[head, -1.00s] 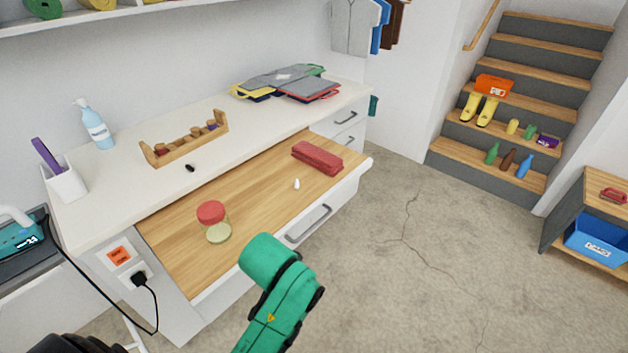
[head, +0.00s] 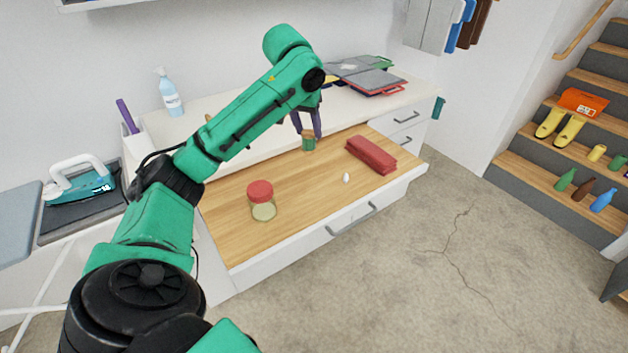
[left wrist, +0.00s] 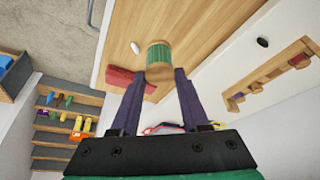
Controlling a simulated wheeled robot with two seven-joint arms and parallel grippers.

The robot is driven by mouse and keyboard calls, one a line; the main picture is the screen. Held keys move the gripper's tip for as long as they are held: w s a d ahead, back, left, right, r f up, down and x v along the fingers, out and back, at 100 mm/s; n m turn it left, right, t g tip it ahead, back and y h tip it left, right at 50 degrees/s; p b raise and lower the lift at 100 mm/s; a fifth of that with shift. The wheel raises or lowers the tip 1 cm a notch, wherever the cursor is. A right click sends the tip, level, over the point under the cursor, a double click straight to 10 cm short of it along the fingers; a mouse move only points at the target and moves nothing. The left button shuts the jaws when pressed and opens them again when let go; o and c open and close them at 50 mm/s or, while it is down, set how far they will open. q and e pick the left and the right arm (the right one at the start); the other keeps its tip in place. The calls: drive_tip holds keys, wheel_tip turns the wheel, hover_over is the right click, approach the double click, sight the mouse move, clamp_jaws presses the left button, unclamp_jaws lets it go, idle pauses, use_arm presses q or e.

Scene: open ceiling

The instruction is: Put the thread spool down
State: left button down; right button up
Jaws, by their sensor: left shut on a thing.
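The thread spool (head: 308,142) has green thread and wooden ends. It is upright above or on the wooden surface of the pulled-out drawer; I cannot tell whether it touches. My left gripper (head: 307,134) reaches down from above and is shut on it. In the left wrist view the spool (left wrist: 160,56) sits at the tips of the two dark purple fingers of the left gripper (left wrist: 160,76). My right gripper is not in view.
On the wooden surface (head: 225,225) stand a red-lidded jar (head: 262,203), a red case (head: 371,155) and a small white object (head: 346,178). The wooden rack (left wrist: 270,76) shows in the wrist view.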

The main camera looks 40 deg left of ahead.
use_arm(q)
wheel_tip(320, 180, down, 18)
drive_tip(key=shift+w+r+p, duration=0.1)
drive_tip(key=shift+p, duration=0.2)
drive_tip(key=shift+c, duration=2)
unclamp_jaws()
drive_tip(key=v, duration=1.2)
drive_tip(key=shift+b, duration=0.45)
